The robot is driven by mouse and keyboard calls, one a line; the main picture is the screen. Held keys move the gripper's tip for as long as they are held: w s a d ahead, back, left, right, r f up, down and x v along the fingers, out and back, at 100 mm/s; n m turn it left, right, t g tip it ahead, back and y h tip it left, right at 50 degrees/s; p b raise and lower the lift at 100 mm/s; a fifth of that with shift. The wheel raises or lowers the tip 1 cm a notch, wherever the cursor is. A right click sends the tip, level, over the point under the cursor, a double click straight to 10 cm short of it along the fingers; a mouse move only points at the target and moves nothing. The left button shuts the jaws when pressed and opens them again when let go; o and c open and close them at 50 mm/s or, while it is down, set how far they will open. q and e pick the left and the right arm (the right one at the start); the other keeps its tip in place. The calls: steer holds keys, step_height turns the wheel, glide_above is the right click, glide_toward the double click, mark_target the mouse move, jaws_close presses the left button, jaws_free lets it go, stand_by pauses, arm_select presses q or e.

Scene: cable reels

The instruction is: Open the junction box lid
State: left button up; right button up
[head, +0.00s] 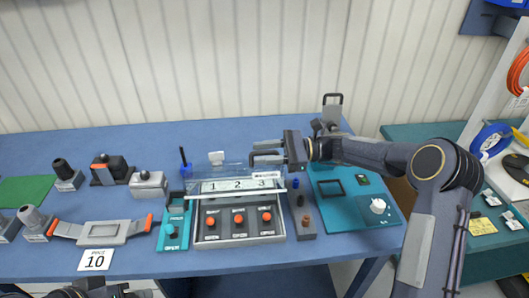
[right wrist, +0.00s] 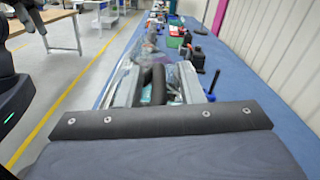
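The junction box (head: 240,228) stands mid-table with a row of orange knobs on its face. Its clear lid (head: 222,172) shows behind the knobs, over a strip numbered 1, 2, 3, with a pale bar along its front edge. The lid looks raised at an angle; how far is hard to tell. My right gripper (head: 266,153) reaches in from the right, above the lid's back right part, its fingers apart and pointing left. In the right wrist view its fingers (right wrist: 158,88) stand apart, with dark curved shapes between them. Contact with the lid is unclear. Only dark parts of my left arm show at the bottom left.
A teal unit (head: 174,228) stands left of the box and a grey block with a blue knob (head: 303,212) right of it. A teal board (head: 357,198) lies farther right. A grey bracket with orange ends (head: 104,232) and several fixtures fill the left. The table's back strip is mostly clear.

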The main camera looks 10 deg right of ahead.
steer(key=d+b, duration=0.2)
steer(key=d, duration=0.5)
steer(key=shift+d, duration=0.4)
